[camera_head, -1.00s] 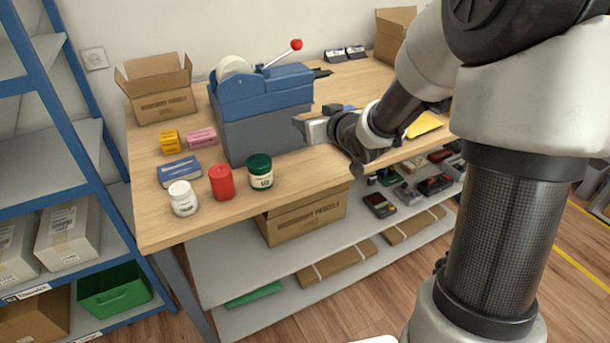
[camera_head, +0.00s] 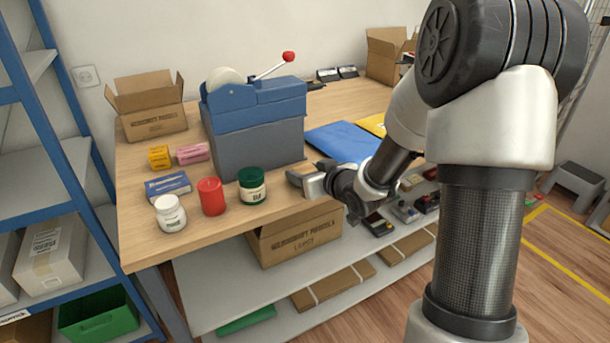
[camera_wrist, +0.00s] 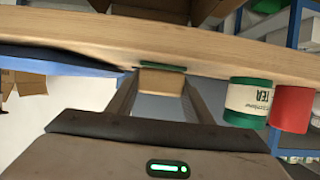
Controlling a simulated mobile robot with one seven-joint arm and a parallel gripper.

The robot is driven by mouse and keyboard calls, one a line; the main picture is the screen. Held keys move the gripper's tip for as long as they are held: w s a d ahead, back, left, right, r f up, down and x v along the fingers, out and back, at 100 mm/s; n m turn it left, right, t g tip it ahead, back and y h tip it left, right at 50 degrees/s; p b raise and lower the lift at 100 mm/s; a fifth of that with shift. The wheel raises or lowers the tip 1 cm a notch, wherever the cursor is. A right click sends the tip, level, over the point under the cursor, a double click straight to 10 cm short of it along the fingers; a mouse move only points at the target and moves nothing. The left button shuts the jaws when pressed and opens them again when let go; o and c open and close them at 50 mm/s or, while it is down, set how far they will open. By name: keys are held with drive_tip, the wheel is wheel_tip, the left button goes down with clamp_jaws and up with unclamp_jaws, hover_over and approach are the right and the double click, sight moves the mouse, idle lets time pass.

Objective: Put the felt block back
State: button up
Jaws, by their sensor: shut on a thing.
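My gripper (camera_head: 305,180) is low at the counter's front edge, right of the green-lidded jar. In the wrist view its two fingers (camera_wrist: 160,98) are shut on the felt block (camera_wrist: 161,81), a small tan block with a thin green layer on the side facing the counter (camera_wrist: 230,48). The block is close to the counter's edge; I cannot tell whether it touches. In the head view I cannot make out the block at the fingers.
The green-lidded tea jar (camera_head: 252,188), red jar (camera_head: 211,197) and white jar (camera_head: 170,214) stand left of my gripper. A blue-grey lever machine (camera_head: 255,125) stands behind. A blue flat piece (camera_head: 343,141) lies to the right. An open carton (camera_head: 296,236) sits below.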

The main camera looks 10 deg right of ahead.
drive_tip(key=shift+r, duration=0.1)
drive_tip(key=shift+f, duration=0.2)
drive_tip(key=o, duration=1)
drive_tip(key=shift+o, duration=0.2)
drive_tip(key=shift+r, duration=0.25)
drive_tip(key=shift+s+d+r, duration=0.1)
drive_tip(key=shift+s+r, duration=0.05)
drive_tip(key=shift+s, duration=0.1)
drive_tip(key=p+v, duration=0.3)
drive_tip(key=v, duration=0.8)
drive_tip(key=shift+s, duration=0.25)
